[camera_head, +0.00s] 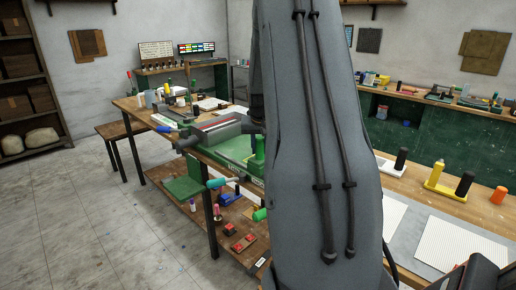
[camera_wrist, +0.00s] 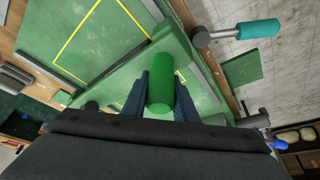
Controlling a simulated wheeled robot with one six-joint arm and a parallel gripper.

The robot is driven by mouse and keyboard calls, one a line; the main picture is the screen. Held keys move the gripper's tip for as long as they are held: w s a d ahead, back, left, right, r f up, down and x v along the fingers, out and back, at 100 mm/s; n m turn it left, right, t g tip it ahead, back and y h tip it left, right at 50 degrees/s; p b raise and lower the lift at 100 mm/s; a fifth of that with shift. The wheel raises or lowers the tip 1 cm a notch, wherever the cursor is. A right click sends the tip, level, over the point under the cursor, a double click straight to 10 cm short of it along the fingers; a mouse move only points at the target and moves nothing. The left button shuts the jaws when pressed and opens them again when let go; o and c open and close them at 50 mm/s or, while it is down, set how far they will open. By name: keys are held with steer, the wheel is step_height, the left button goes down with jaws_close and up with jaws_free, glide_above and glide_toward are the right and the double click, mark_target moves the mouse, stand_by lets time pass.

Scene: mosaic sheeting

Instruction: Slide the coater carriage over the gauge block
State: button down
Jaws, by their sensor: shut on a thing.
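In the wrist view my gripper (camera_wrist: 161,92) is shut on an upright-looking green cylindrical handle (camera_wrist: 161,75), its blue fingers on either side. The handle stands over a green machine bed (camera_wrist: 100,40) with yellow outlines, which I take to be the coater. In the head view the green machine (camera_head: 235,150) sits on the wooden bench, with a grey and red crosspiece (camera_head: 215,128) on it and a green handle (camera_head: 259,148) at its right end. My arm hides much of that side, and the gripper there. I cannot pick out the gauge block for certain.
A teal-handled tool (camera_wrist: 258,29) sticks out past the bench edge; it also shows in the head view (camera_head: 218,183). A lower shelf (camera_head: 225,225) holds red blocks and a blue tool. The right bench (camera_head: 440,205) carries ribbed white sheets.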

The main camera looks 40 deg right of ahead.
mark_target(260, 139)
steer(key=c, duration=1.4)
jaws_free()
steer(key=shift+c, duration=0.2)
steer(key=shift+b+v, duration=1.2)
steer(key=shift+v, duration=2.7)
